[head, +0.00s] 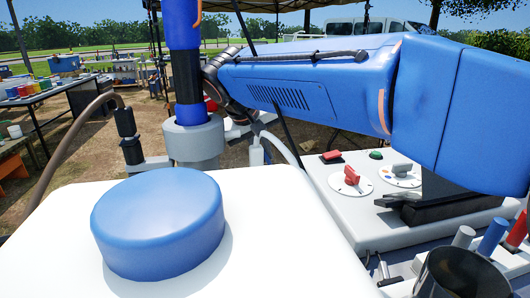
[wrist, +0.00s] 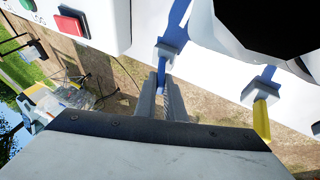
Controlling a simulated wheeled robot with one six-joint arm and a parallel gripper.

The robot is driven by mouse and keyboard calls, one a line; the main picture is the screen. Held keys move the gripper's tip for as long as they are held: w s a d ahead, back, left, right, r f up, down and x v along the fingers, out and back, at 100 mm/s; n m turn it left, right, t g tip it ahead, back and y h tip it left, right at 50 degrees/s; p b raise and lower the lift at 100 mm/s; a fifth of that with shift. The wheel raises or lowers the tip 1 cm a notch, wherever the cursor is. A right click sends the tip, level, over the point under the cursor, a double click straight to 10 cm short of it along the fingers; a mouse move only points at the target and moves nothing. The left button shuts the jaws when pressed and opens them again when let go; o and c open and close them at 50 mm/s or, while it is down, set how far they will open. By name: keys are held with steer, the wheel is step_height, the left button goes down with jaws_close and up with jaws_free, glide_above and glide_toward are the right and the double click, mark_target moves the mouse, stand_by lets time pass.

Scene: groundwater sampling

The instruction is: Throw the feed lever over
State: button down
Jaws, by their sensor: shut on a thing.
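In the wrist view my gripper (wrist: 163,98) is shut on a blue lever (wrist: 162,72). The lever comes out of a grey-blue block on a white surface, and its end runs down between the two grey fingers. A yellow lever (wrist: 262,118) hangs from a similar block to the right, apart from my gripper. I cannot read a label saying which is the feed lever.
In the wrist view a white panel with a red button (wrist: 70,22) is at upper left, and a large black shape (wrist: 275,22) at upper right. The head view shows a control box with a red knob (head: 351,178), a dark cup (head: 458,275) and a table (head: 50,93).

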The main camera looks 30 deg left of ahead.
steer(key=c, duration=1.8)
jaws_free()
steer(key=shift+c, duration=0.2)
step_height(320, 180, up, 10)
